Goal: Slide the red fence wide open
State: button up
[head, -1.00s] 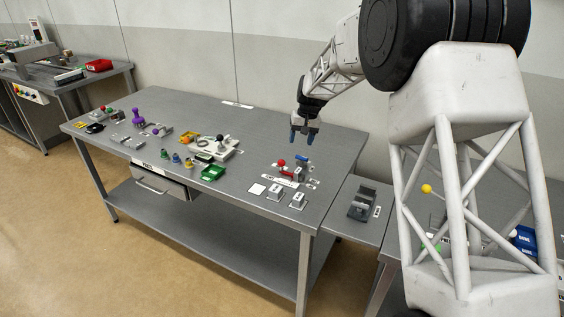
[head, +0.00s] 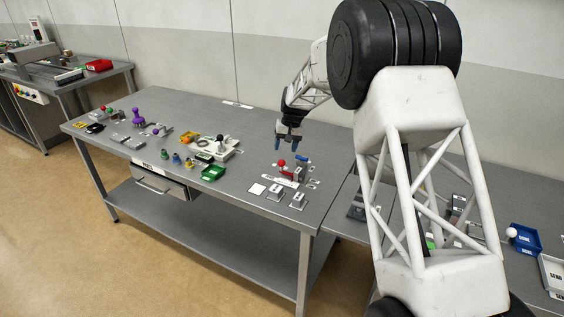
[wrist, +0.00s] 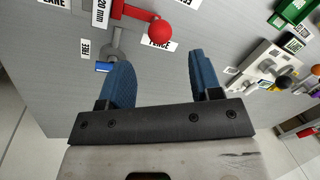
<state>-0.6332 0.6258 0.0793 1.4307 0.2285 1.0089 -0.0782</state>
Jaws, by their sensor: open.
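The red fence (head: 286,173) with its red ball knob (head: 281,162) sits on a small fixture near the right end of the steel table. In the wrist view its red bar (wrist: 131,11) and ball knob (wrist: 160,30) show at the top, beside a label partly reading FENCE. My gripper (head: 285,146) hangs above and slightly behind the fence in the head view. Its two blue fingers are apart with nothing between them, and the knob lies beyond the fingertips in the wrist view (wrist: 160,68). No contact with the fence shows.
A blue-tipped lever (head: 302,158) stands just right of the fence, and its blue end shows near the left finger in the wrist view. A green tray (head: 213,173) and a black-knobbed device stand left.

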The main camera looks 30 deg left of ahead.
aim_at(282, 161)
jog(key=shift+s+a+f, duration=0.1)
jog(key=shift+a+f, duration=0.1)
jog(key=shift+f, duration=1)
jog(key=shift+s+a+f, duration=0.15)
jog(key=shift+a+f, duration=0.05)
jog(key=shift+f, duration=0.95)
jog(key=shift+s+a+f, duration=0.1)
jog(key=shift+a+f, duration=0.1)
jog(key=shift+f, duration=1)
jog(key=shift+c, duration=0.3)
grip_shut()
